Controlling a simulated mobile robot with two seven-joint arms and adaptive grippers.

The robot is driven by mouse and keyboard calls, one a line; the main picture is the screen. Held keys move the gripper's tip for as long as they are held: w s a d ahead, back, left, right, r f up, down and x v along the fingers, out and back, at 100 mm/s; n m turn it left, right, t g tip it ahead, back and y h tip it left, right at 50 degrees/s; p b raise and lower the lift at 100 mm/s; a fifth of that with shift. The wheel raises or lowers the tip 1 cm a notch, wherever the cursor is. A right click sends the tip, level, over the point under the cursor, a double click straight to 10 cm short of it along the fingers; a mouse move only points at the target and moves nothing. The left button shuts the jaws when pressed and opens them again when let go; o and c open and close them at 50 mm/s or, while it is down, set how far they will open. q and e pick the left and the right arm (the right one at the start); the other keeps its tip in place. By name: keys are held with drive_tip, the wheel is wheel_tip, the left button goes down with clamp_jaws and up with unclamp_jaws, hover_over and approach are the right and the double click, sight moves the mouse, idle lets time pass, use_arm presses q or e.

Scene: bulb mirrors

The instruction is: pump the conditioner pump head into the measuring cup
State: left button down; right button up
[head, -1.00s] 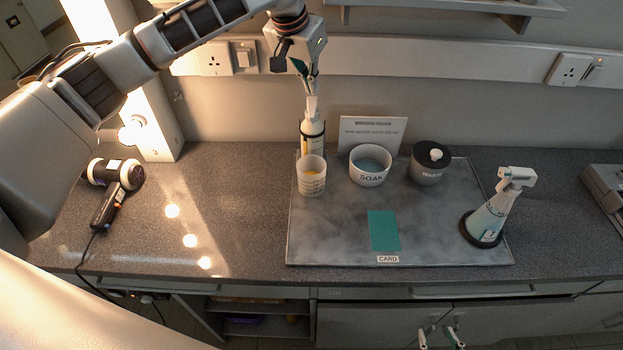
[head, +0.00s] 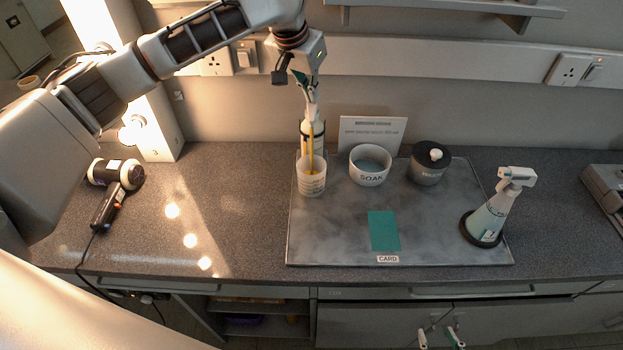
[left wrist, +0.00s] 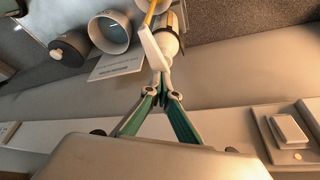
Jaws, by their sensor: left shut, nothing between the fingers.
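The conditioner bottle (head: 304,140) is pale with a dark band and stands at the back left of the grey tray. Its white pump head (left wrist: 152,47) shows in the left wrist view, with the nozzle pointing over the cup. A yellow stream (head: 311,146) runs from the nozzle into the measuring cup (head: 312,184), a clear marked cup in front of the bottle. My left gripper (head: 312,108) is shut and empty, its fingertips down on top of the pump head. My right gripper (head: 439,338) shows only its fingertips at the bottom edge, spread apart.
On the tray (head: 340,245) are the SOAK bowl (head: 369,178), a dark lidded pot (head: 428,172), a green card (head: 384,231) and a spray bottle (head: 489,220). A white sign (head: 390,128) stands behind. A hairdryer (head: 112,190) lies left. The tray's front left is clear.

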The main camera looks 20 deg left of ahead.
use_arm(q)
drive_tip(key=shift+f, duration=0.3)
drive_tip(key=shift+r, duration=1.55)
drive_tip(key=shift+r, duration=0.65)
wheel_tip(320, 180, up, 5)
drive_tip(key=shift+f, duration=0.15)
